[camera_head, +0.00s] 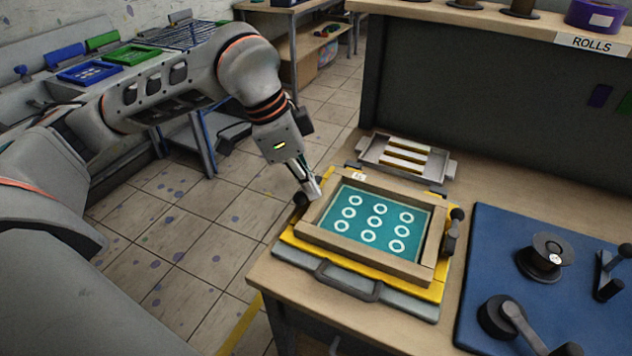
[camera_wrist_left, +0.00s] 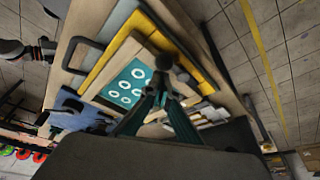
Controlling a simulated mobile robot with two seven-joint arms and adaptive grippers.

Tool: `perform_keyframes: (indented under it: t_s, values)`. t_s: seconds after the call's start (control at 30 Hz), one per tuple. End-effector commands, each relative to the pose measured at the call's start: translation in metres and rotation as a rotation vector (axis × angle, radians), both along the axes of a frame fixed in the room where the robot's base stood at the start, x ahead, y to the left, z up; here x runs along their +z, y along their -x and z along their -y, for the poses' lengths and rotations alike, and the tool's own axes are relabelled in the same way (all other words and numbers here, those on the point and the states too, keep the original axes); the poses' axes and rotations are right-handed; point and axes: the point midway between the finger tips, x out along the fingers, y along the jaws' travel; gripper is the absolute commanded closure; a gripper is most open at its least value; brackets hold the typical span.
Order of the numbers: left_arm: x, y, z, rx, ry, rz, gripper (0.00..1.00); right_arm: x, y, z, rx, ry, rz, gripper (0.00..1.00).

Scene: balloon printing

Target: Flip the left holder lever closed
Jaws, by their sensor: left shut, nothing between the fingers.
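A teal screen with white rings sits in a wooden frame (camera_head: 325,245) on a yellow base (camera_head: 300,243) at the table's left edge. The left holder lever, with a dark round knob (camera_head: 300,199), is at the frame's left side, largely hidden by my left gripper (camera_head: 313,190). In the left wrist view the knob (camera_wrist_left: 164,62) is just beyond the fingertips (camera_wrist_left: 160,80); I cannot tell whether they touch. My left gripper is shut and empty, pointing down. The right holder lever (camera_head: 452,232) stands upright at the frame's right side. My right gripper is out of view.
A grey tray (camera_head: 376,150) with pale yellow strips lies behind the frame. A blue mat (camera_head: 490,235) with a dark spool (camera_head: 545,255) and black handles is to the right. A grey handle (camera_head: 347,283) projects at the front. A dark panel rises behind the table.

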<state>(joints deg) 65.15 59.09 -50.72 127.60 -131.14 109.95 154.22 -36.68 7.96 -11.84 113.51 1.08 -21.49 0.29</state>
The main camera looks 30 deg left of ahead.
Motion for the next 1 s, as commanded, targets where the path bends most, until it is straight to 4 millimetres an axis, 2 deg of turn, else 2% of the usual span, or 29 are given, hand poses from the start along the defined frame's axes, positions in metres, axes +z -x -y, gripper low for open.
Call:
perform_keyframes:
  t_s: [0.37, 1.0]
  values:
    - [0.0000, 0.0004, -0.0007, -0.016, 0.000, -0.002, 1.00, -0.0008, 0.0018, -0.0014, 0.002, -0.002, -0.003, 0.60]
    - [0.0002, 0.0034, -0.0070, -0.200, 0.000, -0.001, 1.00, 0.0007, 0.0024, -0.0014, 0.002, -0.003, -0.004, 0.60]
